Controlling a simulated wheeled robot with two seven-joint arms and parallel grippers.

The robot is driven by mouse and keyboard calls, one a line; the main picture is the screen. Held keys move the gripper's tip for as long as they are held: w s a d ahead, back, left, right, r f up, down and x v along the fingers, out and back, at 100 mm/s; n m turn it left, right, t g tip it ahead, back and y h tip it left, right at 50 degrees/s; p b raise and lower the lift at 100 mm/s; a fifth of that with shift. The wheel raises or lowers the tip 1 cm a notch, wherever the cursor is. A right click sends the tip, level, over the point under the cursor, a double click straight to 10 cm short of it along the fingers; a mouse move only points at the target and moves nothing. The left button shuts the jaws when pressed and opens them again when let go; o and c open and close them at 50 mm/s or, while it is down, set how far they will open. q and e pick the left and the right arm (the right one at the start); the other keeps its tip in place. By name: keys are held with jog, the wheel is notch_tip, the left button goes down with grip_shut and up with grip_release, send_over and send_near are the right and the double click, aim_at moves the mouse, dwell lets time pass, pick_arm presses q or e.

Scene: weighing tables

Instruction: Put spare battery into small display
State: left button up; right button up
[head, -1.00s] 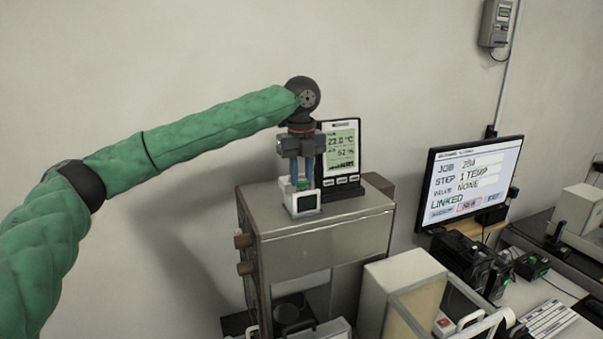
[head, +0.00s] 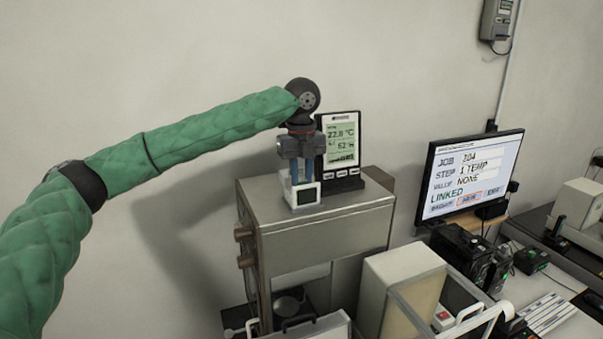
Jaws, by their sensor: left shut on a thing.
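The small display (head: 306,196), a white box with a dark screen, stands on top of the metal cabinet near its front left. My left gripper (head: 302,179) points straight down right over it, its fingertips at the top of the box. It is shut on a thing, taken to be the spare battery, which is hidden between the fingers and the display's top. I cannot tell how deep the battery sits in the display. My right gripper is not in view.
A larger display (head: 342,145) showing 22.8 °C stands close behind and right of my gripper. The cabinet top (head: 350,206) is clear to the right. A monitor (head: 470,180) and a bench with equipment are further right.

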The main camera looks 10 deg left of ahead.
pick_arm(q)
jog(key=shift+f, duration=0.1)
jog(key=o, duration=1.5)
jog(key=shift+r, duration=4.05)
